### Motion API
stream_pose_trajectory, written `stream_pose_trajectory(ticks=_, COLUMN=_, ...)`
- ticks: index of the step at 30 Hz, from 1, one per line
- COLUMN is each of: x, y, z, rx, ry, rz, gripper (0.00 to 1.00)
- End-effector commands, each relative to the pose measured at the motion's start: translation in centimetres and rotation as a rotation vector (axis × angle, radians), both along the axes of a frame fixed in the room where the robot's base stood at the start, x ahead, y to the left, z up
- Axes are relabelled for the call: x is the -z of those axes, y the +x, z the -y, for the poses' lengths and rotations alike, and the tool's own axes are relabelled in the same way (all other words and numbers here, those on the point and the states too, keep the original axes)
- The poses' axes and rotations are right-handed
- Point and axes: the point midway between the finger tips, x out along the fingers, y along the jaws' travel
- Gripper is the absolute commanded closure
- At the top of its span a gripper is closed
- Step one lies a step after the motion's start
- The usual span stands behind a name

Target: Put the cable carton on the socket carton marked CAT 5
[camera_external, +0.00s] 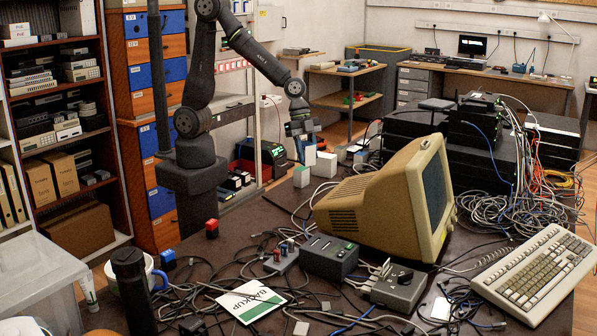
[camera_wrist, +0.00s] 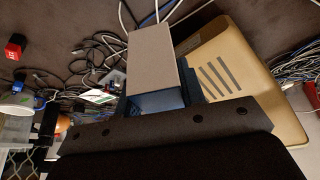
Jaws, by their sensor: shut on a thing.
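My gripper (camera_external: 302,128) hangs above the back of the table, left of the beige monitor. In the wrist view my gripper (camera_wrist: 160,101) is shut on a box-shaped carton (camera_wrist: 152,55) with a plain grey-beige face and a blue face, which I take as the cable carton. Below the gripper in the external view stand small pale cartons: one at the left (camera_external: 301,177) with a green upper edge, and a wider one (camera_external: 325,165) to its right. A narrow pale shape (camera_external: 310,155) is just under the gripper. No CAT 5 marking is readable, so I cannot tell which carton bears it.
The beige monitor (camera_external: 385,200) stands close to the right of the cartons. A red block (camera_external: 212,229) and a blue block (camera_external: 168,258) lie at the left. Black equipment (camera_external: 480,150) is stacked behind the monitor.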

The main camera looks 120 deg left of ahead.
Motion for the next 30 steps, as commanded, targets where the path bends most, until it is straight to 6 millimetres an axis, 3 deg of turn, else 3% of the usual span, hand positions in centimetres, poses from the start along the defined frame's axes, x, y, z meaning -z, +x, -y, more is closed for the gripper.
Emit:
stream_pose_trajectory(ticks=3, x=-0.6, y=-0.8, z=-4.6, rx=-0.105, ry=0.001, rz=0.001, gripper=0.90)
stream_pose_trajectory(ticks=12, x=-2.0, y=-4.5, z=-14.5, rx=-0.339, ry=0.004, rz=-0.001, gripper=0.90)
stream_pose_trajectory(ticks=18, x=-2.6, y=-6.7, z=-18.3, rx=-0.438, ry=0.005, rz=-0.003, gripper=0.90)
stream_pose_trajectory(ticks=23, x=-2.6, y=-7.6, z=-19.8, rx=-0.472, ry=0.005, rz=-0.005, gripper=0.90)
stream_pose_trajectory(ticks=30, x=0.1, y=-8.7, z=-24.2, rx=-0.481, ry=0.003, rz=-0.007, gripper=0.90)
